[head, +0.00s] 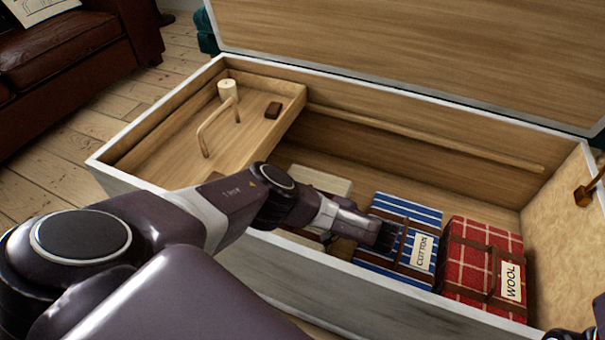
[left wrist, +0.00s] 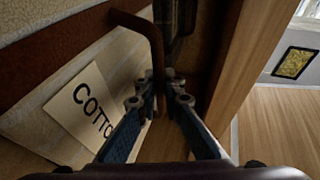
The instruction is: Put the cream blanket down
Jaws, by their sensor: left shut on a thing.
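The cream blanket (head: 318,180) is a strapped bundle inside the chest, left of the blue striped blanket. My left arm covers much of it in the head view. In the left wrist view its pale cloth (left wrist: 45,20) shows with a brown strap and a white label reading "COTTO", cut off. My left gripper (left wrist: 168,88) is shut on its brown handle (left wrist: 155,45). In the head view the left gripper (head: 378,236) is by the blue blanket's left side. I cannot tell whether the cream bundle touches the chest floor.
The open chest (head: 125,160) has a raised wooden tray (head: 165,145) at left, with a candle (head: 228,90) and a small brown block (head: 273,109). A blue striped blanket (head: 400,222) labelled cotton and a red checked blanket (head: 470,240) labelled wool fill the right.

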